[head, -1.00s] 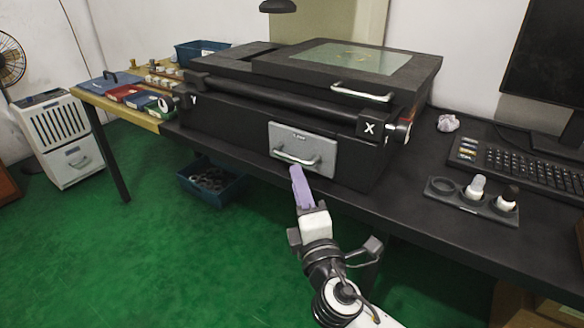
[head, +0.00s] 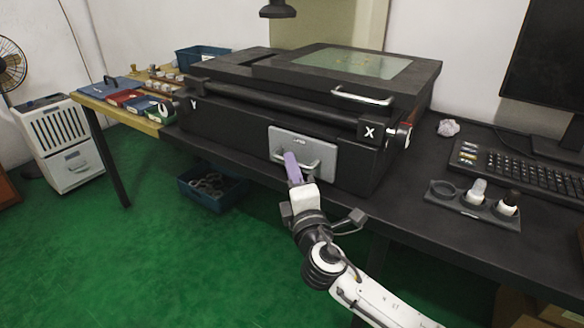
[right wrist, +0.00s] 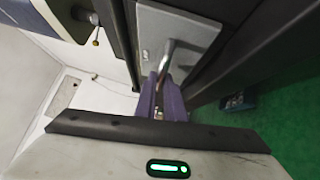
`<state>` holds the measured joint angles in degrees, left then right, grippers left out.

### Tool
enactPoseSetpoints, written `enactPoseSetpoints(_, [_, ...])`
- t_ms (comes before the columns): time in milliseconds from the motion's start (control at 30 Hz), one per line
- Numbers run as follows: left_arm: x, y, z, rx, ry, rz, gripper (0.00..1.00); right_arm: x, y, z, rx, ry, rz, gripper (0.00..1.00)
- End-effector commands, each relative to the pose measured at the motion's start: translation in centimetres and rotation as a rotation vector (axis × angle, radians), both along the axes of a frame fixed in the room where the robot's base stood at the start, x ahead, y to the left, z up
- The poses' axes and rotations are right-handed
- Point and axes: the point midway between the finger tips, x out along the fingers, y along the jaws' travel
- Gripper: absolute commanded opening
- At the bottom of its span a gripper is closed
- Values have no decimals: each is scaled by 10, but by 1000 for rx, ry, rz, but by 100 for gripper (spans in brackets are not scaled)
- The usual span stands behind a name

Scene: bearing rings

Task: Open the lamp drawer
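The lamp drawer's light grey front (head: 313,142) is in the black machine's front, below the X label. It looks closed. Its metal bar handle (head: 317,164) is partly hidden by my right gripper (head: 291,160), whose purple fingers are at the handle's left part. In the right wrist view the drawer front (right wrist: 183,24) is at the top. The handle (right wrist: 168,58) runs down to between the two purple fingers (right wrist: 160,92). These stand a little apart, one on each side of the bar. I cannot tell whether they touch it. My left gripper is not in view.
The black machine (head: 240,122) stands on a dark table. A second handle (head: 362,97) is on its upper part. A holder with small bottles (head: 470,205) and a keyboard (head: 545,172) are to the right. A blue bin (head: 212,193) is on the green floor below.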

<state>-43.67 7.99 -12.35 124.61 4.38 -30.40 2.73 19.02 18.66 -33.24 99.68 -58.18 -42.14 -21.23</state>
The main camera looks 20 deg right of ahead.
Motion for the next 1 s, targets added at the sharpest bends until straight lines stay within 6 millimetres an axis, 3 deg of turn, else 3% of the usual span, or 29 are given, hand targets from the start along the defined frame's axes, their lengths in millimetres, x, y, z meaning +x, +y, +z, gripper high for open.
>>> enactPoseSetpoints(267, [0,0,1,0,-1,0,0,-4,6,-1,2,1,2,0])
enactPoseSetpoints(700, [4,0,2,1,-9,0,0,-67,87,-3,3,4,4,0])
enactPoseSetpoints(1000, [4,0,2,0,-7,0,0,-74,95,-1,0,1,2,0])
